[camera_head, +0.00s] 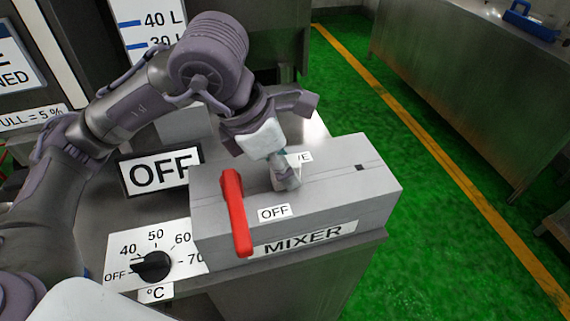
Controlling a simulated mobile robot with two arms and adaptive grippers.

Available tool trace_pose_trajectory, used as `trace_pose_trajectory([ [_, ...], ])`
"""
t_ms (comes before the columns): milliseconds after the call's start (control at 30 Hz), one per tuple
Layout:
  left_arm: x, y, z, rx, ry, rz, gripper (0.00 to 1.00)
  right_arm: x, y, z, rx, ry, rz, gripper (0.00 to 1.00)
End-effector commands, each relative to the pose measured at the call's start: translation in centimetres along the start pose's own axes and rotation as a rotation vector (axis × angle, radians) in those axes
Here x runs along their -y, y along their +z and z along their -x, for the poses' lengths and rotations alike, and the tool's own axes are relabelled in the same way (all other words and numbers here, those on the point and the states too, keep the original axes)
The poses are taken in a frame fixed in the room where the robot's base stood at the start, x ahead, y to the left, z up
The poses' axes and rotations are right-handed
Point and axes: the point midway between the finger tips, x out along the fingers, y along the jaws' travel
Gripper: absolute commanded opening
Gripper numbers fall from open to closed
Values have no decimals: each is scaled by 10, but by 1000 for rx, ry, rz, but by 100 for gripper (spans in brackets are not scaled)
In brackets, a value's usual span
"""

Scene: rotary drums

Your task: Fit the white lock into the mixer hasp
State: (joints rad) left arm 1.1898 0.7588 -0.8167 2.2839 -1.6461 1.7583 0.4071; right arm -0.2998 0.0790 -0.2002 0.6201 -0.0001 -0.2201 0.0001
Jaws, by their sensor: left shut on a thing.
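The mixer box (360,196) is grey, with a "MIXER" label on its front and a red lever (235,212) at its left, beside an "OFF" label. My left gripper (285,178) is over the top of the box, right of the lever, pointing down. It is shut on a small whitish thing, likely the white lock (288,182), which is mostly hidden by the fingers. I cannot tell whether the lock touches the box. The hasp is not clearly visible; a small dark spot (360,167) shows on the box top at the right. My right gripper is not in view.
A black temperature knob (152,265) on a white dial plate sits left of the mixer box. An "OFF" sign (160,171) stands behind it.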

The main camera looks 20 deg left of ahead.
Motion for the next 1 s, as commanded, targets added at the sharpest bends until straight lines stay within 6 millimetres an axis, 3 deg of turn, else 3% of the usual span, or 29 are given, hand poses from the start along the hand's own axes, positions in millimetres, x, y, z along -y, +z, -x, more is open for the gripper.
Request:
trace_pose_trajectory([
  [67,0,-1,-3,1,0,0,0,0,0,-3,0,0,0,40],
  [100,0,-1,-2,1,0,0,32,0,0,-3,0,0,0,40],
  [267,0,-1,-2,1,0,0,59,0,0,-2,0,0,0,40],
  [667,-1,0,4,1,3,0,60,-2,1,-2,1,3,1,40],
  [1000,-1,0,70,5,5,0,60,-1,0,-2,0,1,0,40],
])
